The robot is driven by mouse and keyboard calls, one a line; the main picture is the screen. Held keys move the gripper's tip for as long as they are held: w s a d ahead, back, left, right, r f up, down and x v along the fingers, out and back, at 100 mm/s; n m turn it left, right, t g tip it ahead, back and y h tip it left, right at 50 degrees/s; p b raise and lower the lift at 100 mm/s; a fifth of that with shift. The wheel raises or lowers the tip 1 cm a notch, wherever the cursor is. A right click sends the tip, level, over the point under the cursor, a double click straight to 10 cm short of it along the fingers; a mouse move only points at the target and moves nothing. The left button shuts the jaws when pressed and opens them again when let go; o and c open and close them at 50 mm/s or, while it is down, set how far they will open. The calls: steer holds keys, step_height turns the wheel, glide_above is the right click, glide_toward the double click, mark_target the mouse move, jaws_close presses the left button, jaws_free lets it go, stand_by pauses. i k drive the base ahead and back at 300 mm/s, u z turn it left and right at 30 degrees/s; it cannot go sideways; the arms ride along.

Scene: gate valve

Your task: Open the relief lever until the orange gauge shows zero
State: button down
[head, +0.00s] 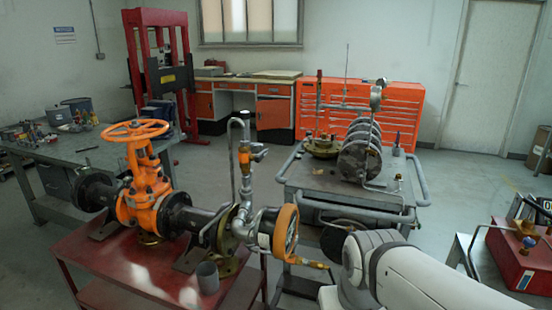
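An orange gate valve (147,200) with an orange handwheel (134,131) stands upright on a red bench, joined to dark flanged pipe. To its right, a round orange-rimmed part (286,231), which looks like the orange gauge, sits on silver fittings and is seen at a slant. I cannot read a needle or dial on it. A small orange-yellow lever-like part (310,264) sticks out below it to the right. I cannot tell which is the relief lever. My gripper's fingers do not show; my white arm fills the lower right.
A grey cup (207,277) stands on the red bench (120,268). A grey cart (320,178) with discs and a gauge is behind. Cluttered workbench (85,155) at left. Open floor lies between the cart and the far cabinets.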

mark_target(258, 158)
steer(key=z, duration=0.15)
steer(key=i, duration=1)
steer(key=u, duration=0.05)
